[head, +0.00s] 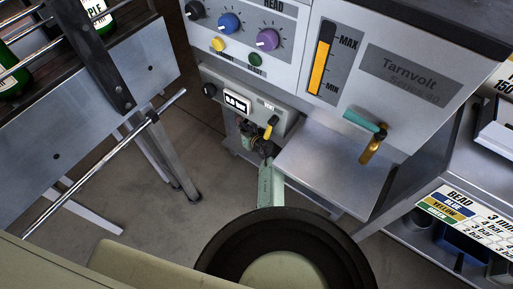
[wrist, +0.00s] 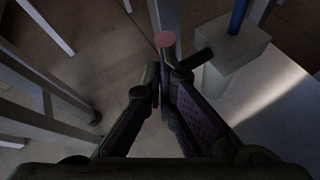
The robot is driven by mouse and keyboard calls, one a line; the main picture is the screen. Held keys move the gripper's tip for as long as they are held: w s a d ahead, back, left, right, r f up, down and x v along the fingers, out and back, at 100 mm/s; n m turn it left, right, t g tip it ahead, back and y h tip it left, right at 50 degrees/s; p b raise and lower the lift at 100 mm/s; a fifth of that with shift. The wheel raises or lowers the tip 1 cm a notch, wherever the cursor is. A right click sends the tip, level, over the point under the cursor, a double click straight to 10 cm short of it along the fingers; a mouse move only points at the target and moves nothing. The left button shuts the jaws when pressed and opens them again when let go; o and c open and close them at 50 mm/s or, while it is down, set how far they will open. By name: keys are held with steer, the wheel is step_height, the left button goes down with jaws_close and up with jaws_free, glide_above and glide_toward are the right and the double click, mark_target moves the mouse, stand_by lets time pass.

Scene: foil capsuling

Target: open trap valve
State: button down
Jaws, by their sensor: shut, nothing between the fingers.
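I cannot tell for certain which fitting is the trap valve. In the head view a small yellow lever (head: 271,127) sits below the VENT label on the machine's lower panel. My gripper (head: 256,143) is a dark shape just beneath that panel, beside the lever and partly hidden by my arm. In the wrist view my gripper (wrist: 163,78) is shut and empty. Whether the fingers touch either is unclear.
A grey block (wrist: 235,52) with a blue rod stands right of the fingers. A metal shelf (head: 335,165) juts out right of my gripper, below a teal-handled brass fitting (head: 371,146). A bottle rack's metal side (head: 135,80) and legs stand at left, with open floor between.

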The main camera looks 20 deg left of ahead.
steer(key=s+d, duration=1)
steer(key=d, duration=0.1)
steer(key=shift+s+r, duration=0.25)
steer(key=shift+s, duration=0.1)
